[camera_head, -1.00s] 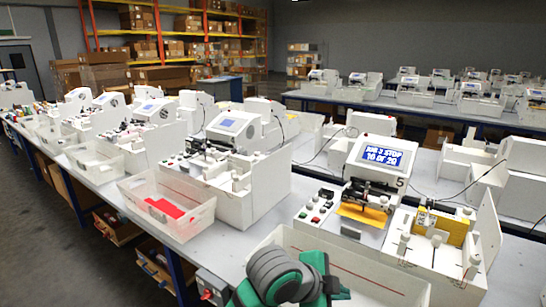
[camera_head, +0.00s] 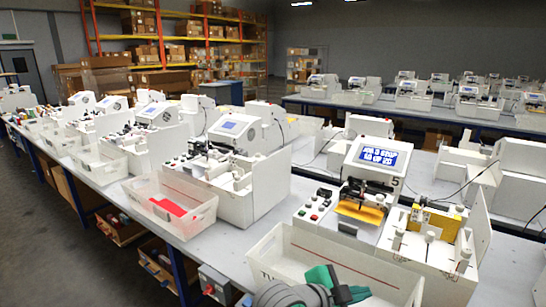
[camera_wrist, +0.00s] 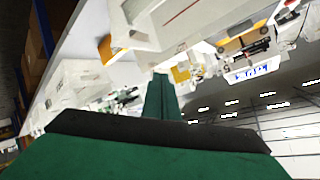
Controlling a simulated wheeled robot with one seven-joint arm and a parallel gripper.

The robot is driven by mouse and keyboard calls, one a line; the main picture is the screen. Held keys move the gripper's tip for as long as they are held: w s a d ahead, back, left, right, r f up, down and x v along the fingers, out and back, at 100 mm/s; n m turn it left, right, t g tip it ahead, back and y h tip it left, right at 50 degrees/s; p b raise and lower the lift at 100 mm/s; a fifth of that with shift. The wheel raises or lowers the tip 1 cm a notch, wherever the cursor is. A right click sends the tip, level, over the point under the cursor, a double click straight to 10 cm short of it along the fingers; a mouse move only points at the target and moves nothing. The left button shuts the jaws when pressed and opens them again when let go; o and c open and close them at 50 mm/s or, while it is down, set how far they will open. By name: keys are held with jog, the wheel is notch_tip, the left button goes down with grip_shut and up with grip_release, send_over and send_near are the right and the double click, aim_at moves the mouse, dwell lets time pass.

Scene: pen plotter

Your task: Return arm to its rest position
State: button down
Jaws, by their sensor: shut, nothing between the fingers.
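My gripper shows in the wrist view (camera_wrist: 162,97) as green fingers pressed together with nothing between them. In the head view, part of my green and grey arm shows low at the bottom centre, in front of the white bin; I cannot make out the fingertips there. The pen plotter (camera_head: 376,165) with the lit blue screen stands behind the bin. A yellow-orange sheet (camera_head: 360,211) lies under its head. A yellow block (camera_head: 440,222) sits in the white fixture to its right. In the wrist view the plotter's blue screen (camera_wrist: 250,73) appears upside down.
An empty-looking white bin (camera_head: 330,262) stands at the bench's front edge, close to my arm. A clear bin (camera_head: 170,203) with a red sheet (camera_head: 168,207) stands to the left. More plotters line the bench (camera_head: 230,240). Shelves with boxes (camera_head: 165,48) stand at the back.

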jog(key=s+a+f+n+t+y, duration=0.45)
jog(key=s+f+n, duration=0.25)
jog(key=f+n, duration=0.35)
jog(key=s+a+f+n+t+y, duration=0.45)
jog(key=s+a+f+n, duration=0.2)
jog(key=f+n, duration=0.35)
jog(key=s+a+f+m+y, duration=0.1)
jog(key=s+a, duration=0.3)
jog(key=s, duration=0.7)
jog(key=s+a+m, duration=0.1)
jog(key=s+a, duration=0.4)
jog(key=s, duration=0.6)
jog(key=shift+s+f+y, duration=0.3)
jog(key=shift+f+y, duration=0.1)
jog(key=shift+a+m, duration=0.15)
jog(key=shift+m, duration=0.1)
